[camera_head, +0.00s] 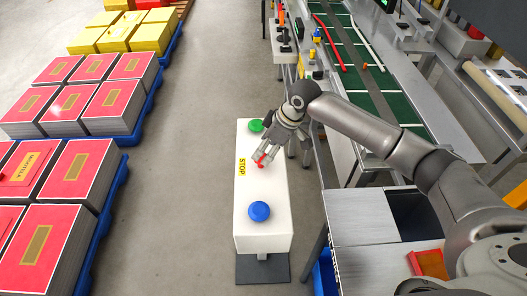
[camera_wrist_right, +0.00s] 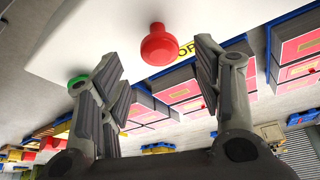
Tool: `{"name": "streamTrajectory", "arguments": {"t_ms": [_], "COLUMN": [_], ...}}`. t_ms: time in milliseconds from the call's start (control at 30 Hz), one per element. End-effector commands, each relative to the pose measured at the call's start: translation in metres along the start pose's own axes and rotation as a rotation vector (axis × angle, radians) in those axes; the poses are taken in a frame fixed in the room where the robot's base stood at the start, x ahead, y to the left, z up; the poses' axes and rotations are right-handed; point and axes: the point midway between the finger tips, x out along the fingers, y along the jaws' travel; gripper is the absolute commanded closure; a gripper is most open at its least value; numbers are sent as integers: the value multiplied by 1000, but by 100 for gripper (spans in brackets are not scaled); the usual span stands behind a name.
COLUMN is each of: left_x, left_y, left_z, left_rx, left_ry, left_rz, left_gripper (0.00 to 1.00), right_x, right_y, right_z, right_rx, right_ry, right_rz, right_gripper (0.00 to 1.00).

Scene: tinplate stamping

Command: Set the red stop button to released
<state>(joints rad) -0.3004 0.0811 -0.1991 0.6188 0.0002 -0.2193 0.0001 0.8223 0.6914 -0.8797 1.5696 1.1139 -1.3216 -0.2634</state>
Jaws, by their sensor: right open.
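The red stop button (camera_wrist_right: 160,46) is a round mushroom head on a white box. In the head view the white box (camera_head: 263,220) stands on a dark foot, and the red button (camera_head: 260,160) is mostly hidden behind my right gripper (camera_head: 265,157). A yellow STOP label (camera_head: 241,167) is on the box beside it. In the wrist view my right gripper (camera_wrist_right: 165,85) is open, its fingers on either side of the button's direction and apart from it. I cannot tell whether the button is pressed. My left gripper is not in view.
The box also has a green button (camera_head: 256,125) and a blue button (camera_head: 259,211). Pallets of red-topped stacks (camera_head: 75,100) and yellow stacks (camera_head: 135,32) stand at the left. A workbench with a green conveyor (camera_head: 365,75) is at the right. Grey floor is clear between.

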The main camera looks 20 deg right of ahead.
Motion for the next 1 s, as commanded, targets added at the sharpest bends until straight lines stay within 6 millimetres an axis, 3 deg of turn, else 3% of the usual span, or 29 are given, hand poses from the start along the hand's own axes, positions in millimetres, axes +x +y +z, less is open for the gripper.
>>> {"name": "streamTrajectory", "arguments": {"t_ms": [200, 400, 600, 1000], "left_x": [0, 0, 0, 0], "left_y": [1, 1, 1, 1], "left_z": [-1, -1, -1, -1], "left_rx": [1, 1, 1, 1], "left_ry": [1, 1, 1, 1], "left_rz": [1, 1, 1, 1], "left_gripper": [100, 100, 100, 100], "right_x": [-50, -79, -88, -88], "right_y": [1, 1, 0, 0], "right_z": [0, 0, 0, 0], "right_rx": [-1, 1, 1, 1], "right_ry": [2, 2, 0, 1], "right_rz": [4, 2, 1, 0], "right_gripper": [40, 40, 40, 40]}}
